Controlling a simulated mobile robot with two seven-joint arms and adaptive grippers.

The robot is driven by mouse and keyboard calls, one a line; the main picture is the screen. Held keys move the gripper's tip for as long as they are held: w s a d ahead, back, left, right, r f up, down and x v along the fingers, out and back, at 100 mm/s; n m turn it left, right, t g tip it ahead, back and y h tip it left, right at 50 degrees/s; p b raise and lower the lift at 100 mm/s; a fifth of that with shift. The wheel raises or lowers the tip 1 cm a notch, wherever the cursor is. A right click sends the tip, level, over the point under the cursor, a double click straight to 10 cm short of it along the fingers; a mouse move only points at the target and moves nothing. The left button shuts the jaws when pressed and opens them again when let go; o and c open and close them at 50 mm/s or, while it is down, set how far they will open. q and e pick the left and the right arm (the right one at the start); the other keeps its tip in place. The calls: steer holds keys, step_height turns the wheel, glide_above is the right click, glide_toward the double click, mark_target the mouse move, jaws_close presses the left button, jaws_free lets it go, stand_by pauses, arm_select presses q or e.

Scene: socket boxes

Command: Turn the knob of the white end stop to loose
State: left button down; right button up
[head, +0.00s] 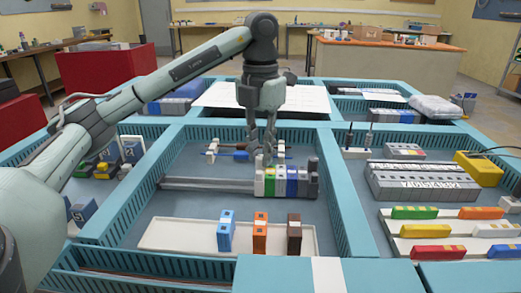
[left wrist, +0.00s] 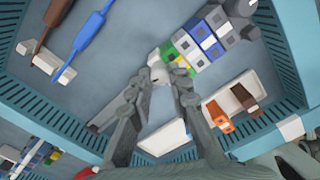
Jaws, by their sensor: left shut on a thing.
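The white end stop (head: 259,186) sits at the left end of a row of coloured terminal blocks (head: 292,182) on a grey rail (head: 205,184). In the left wrist view the white end stop (left wrist: 156,60) shows just beyond my fingertips. My left gripper (head: 261,158) points down from above at this end of the row. Its fingertips (left wrist: 164,76) are shut on the knob of the white end stop, though the knob itself is mostly hidden by the fingers. My right gripper is in neither view.
A white tray (head: 180,236) with blue, orange and brown blocks lies in front of the rail. Screwdrivers on a holder (head: 211,153) lie behind it. Teal slotted walls (head: 345,195) enclose this compartment. The floor left of the rail is clear.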

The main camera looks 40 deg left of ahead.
mark_target(261, 156)
arm_select(q)
steer(key=shift+n, duration=1.9)
steer(key=c, duration=1.4)
jaws_free()
steer(key=shift+r, duration=6)
steer(key=shift+d, duration=0.1)
